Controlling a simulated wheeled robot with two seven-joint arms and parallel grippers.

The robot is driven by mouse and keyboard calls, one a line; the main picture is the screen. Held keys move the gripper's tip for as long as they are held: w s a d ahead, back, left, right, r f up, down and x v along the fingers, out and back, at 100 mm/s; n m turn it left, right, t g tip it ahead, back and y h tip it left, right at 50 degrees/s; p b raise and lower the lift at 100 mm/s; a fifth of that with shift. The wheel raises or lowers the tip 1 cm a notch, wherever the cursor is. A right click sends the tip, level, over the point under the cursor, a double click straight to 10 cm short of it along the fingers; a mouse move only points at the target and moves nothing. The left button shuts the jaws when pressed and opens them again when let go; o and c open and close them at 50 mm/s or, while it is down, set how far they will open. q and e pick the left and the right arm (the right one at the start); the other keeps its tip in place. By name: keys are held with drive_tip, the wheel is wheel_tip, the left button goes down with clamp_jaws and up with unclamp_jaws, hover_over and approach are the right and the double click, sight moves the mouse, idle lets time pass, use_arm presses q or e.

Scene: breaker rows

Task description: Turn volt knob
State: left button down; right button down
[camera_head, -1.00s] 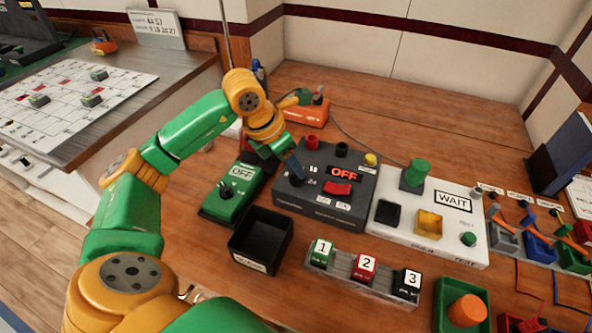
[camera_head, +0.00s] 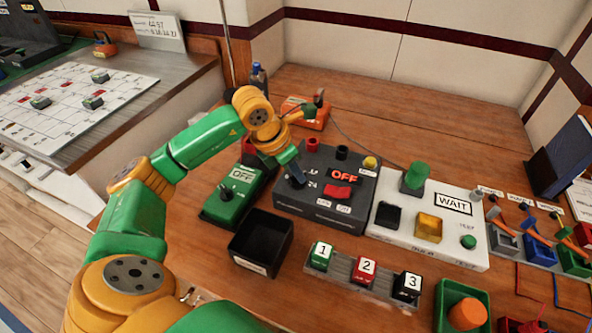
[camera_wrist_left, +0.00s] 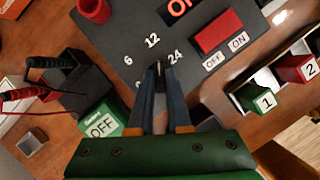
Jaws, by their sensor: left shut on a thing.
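The dark grey supply box (camera_head: 325,205) stands on the wooden bench, with a lit display (camera_head: 343,176) reading OFF and a red switch (camera_head: 337,191). Its volt knob (camera_wrist_left: 158,67) is a small dark knob by the printed marks 6, 12 and 24 in the left wrist view. My left gripper (camera_head: 297,178) reaches down onto the left part of the box. In the left wrist view its fingers (camera_wrist_left: 159,75) are shut on the knob and hide most of it, so I cannot tell its pointer direction. My right gripper is not in view.
A green OFF box (camera_head: 232,200) stands left of the supply box. A black open bin (camera_head: 262,240) and a rack of numbered blocks (camera_head: 362,270) stand in front. A white WAIT panel (camera_head: 428,225) is close on the right. An orange device (camera_head: 304,112) stands behind.

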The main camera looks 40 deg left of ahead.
use_arm(q)
drive_tip(key=shift+a+m+h, duration=0.1)
drive_tip(key=shift+m+h, duration=0.3)
drive_tip(key=shift+m, duration=0.8)
drive_tip(key=shift+w+r+m+g+h, duration=0.1)
drive_tip(key=shift+m+g+h, duration=0.25)
drive_tip(key=shift+m, duration=0.55)
drive_tip(key=m+g, duration=0.1)
drive_tip(key=m, duration=0.1)
drive_tip(key=m+h+p, duration=0.1)
drive_tip(key=m, duration=0.2)
drive_tip(key=shift+w+a+g, duration=0.1)
drive_tip(key=shift+w+g, duration=0.05)
drive_tip(key=shift+g, duration=0.2)
drive_tip(key=shift+m, duration=0.4)
drive_tip(key=c, duration=0.8)
unclamp_jaws()
